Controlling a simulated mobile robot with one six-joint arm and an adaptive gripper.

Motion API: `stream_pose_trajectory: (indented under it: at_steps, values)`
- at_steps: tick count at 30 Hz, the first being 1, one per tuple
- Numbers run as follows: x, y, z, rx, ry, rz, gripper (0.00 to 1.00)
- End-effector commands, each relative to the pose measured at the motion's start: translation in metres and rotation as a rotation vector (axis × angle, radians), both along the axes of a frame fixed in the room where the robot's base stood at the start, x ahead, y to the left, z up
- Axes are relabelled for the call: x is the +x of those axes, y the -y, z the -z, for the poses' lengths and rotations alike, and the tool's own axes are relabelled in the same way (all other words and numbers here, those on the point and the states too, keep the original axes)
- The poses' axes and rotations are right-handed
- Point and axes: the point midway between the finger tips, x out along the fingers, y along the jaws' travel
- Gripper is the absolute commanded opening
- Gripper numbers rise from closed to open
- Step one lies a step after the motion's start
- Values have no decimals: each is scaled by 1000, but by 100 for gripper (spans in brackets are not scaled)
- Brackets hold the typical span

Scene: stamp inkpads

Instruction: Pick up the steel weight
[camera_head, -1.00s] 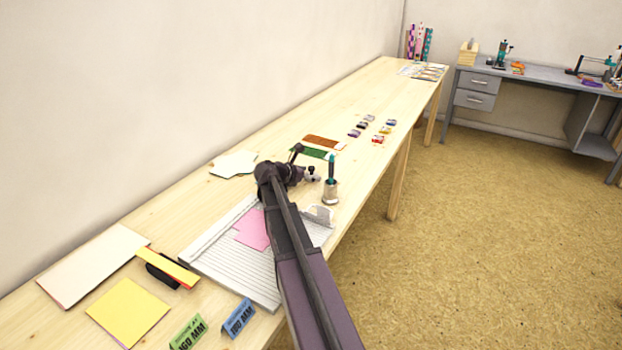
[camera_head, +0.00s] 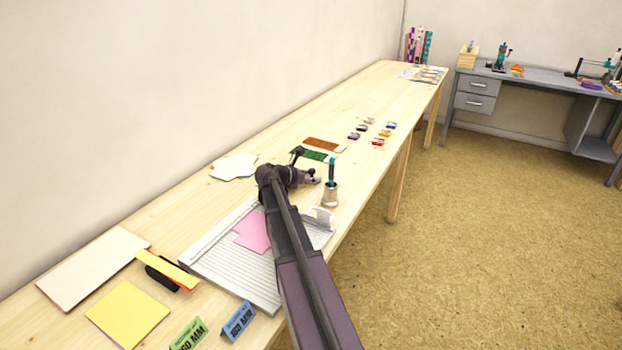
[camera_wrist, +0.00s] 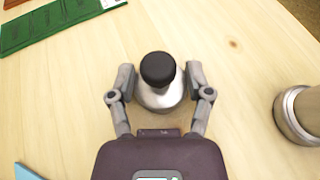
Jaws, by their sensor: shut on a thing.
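The steel weight (camera_wrist: 160,97) is a silvery, rounded body with a black knob on top. In the wrist view it stands between the two fingers of my gripper (camera_wrist: 159,82), which are shut on its sides.
A green strip (camera_wrist: 55,24) lies beyond. A ribbed grey board (camera_head: 215,262) with pink paper (camera_head: 253,231) lies nearer.

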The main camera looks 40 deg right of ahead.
Motion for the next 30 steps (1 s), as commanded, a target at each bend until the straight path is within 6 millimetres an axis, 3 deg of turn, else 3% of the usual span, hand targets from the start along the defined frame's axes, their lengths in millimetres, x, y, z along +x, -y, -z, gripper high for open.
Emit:
stream_pose_trajectory:
  at_steps: [14, 30]
  values:
    - [0, 0, -7, 0, 0, 0, 4]
    - [0, 0, -57, 0, 0, 0, 4]
